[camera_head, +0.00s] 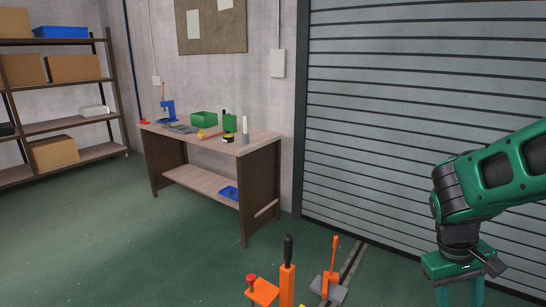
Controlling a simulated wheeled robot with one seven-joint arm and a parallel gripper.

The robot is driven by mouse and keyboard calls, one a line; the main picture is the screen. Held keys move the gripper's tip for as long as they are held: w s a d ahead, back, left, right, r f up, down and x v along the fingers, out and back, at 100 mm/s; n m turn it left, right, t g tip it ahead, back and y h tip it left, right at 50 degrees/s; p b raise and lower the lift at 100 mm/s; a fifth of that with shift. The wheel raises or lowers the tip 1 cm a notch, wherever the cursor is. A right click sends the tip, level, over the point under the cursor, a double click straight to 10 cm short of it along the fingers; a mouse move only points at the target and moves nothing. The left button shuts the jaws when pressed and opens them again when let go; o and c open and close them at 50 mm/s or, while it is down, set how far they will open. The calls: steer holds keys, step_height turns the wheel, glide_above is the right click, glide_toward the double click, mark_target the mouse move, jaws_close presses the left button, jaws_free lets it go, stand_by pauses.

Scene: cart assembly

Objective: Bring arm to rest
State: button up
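My arm comes in from the right edge in green and black. My gripper (460,290) hangs below its wrist at the lower right, pointing down. The fingertips are cut off by the bottom edge of the picture. My gripper is to the right of the orange parts at the bottom and apart from them in the picture.
Orange parts (287,284) with a black handle, a red knob and a grey block (329,290) stand at the bottom centre. A workbench (262,140) with tools stands against the wall. A shelf (80,122) with boxes is at left, a roller shutter (400,90) behind. Green floor between is clear.

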steer(key=s+r+m+t+y, duration=0.1)
steer(key=s+r+m+y, duration=0.2)
steer(key=s, duration=0.8)
step_height(320, 180, up, 3)
steer(key=m, duration=0.2)
steer(key=shift+d+m+t, duration=0.25)
steer(key=shift+m+t, duration=0.05)
steer(key=shift+m, duration=0.1)
steer(key=shift+s, duration=0.1)
steer(key=shift+w+f, duration=0.25)
steer(key=shift+w, duration=0.35)
